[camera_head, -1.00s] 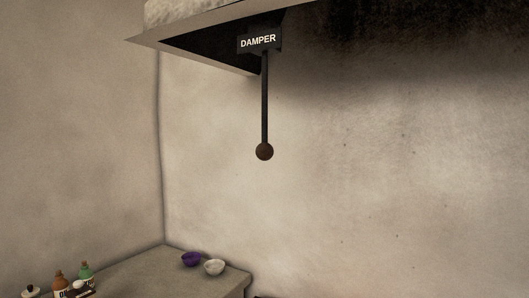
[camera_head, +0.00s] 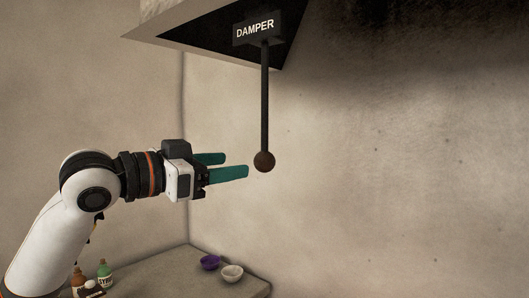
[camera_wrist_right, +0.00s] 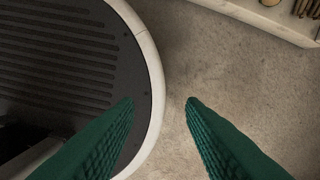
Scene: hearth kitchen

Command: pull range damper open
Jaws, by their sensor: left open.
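The range damper is a dark rod (camera_head: 265,100) hanging straight down under a black sign (camera_head: 257,31) that reads DAMPER. A brown round knob (camera_head: 264,161) is at its lower end. My left gripper (camera_head: 236,166) has come in from the left, its green fingers pointing right at about knob height. It is open and empty, and its fingertips are just left of the knob, apart from it in the picture. My right gripper (camera_wrist_right: 160,102) shows only in the right wrist view, with its fingers apart and nothing between them, above the floor.
The hood (camera_head: 200,35) overhangs the damper at the top. The wall right of the knob is bare.

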